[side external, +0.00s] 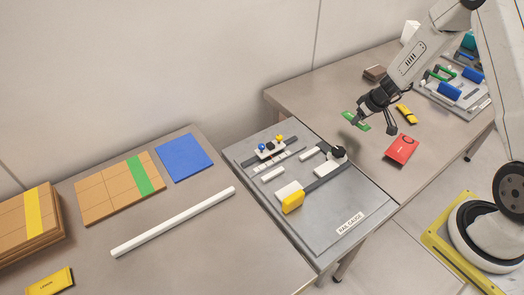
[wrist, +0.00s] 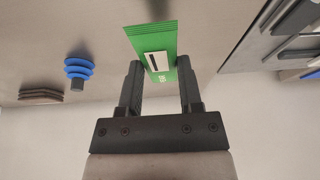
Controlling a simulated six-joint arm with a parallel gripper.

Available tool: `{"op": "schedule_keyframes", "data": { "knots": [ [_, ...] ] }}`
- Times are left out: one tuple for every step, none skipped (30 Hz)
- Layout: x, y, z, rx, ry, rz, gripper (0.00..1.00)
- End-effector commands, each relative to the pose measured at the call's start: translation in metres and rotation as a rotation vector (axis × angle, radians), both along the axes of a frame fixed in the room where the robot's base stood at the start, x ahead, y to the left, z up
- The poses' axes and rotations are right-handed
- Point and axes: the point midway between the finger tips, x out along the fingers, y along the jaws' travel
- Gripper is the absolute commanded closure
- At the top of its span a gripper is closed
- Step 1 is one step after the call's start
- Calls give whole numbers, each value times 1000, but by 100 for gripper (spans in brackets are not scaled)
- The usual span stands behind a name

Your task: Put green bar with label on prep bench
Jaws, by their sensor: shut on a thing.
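The green bar (side external: 350,117) is in my gripper (side external: 366,117), above the near left part of the right-hand table (side external: 345,89). In the wrist view the green bar (wrist: 152,38) sits between the two dark fingers (wrist: 160,82), with its far end sticking out beyond them. A white label (wrist: 157,61) with a dark stripe shows on it. My gripper is shut on the bar. The bar looks held clear of the surface. I cannot tell which table is the prep bench.
A red packet (side external: 401,150), a yellow bar (side external: 406,114) and a brown block (side external: 375,73) lie on the right-hand table. The grey rail gauge board (side external: 340,245) carries several parts. The left table holds a white rod (side external: 175,222), blue square (side external: 186,158) and brown panels (side external: 105,196).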

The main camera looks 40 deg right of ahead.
Motion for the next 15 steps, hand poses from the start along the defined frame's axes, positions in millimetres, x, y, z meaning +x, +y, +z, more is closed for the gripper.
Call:
{"op": "schedule_keyframes", "data": {
  "knots": [
    [0, 0, 0, 0, 0, 0, 100],
    [0, 0, 0, 0, 0, 0, 100],
    [1, 0, -1, 0, 0, 0, 100],
    [2, -1, -2, 0, 0, 0, 100],
    [3, -1, -4, 0, 0, 0, 100],
    [4, -1, -6, 0, 1, 0, 100],
    [5, -2, -8, 0, 1, 0, 100],
    [5, -2, -9, 1, 1, -1, 100],
    [5, -2, -12, 2, 1, -1, 100],
    [5, -2, -14, 2, 1, 0, 100],
    [5, -2, -17, 3, 1, -1, 100],
    [5, -2, -19, 3, 0, -1, 100],
    [5, -2, -22, 2, 0, 0, 100],
    [5, -2, -24, 3, 0, -1, 100],
    [5, -2, -27, 2, 0, 0, 100]
  ]
}}
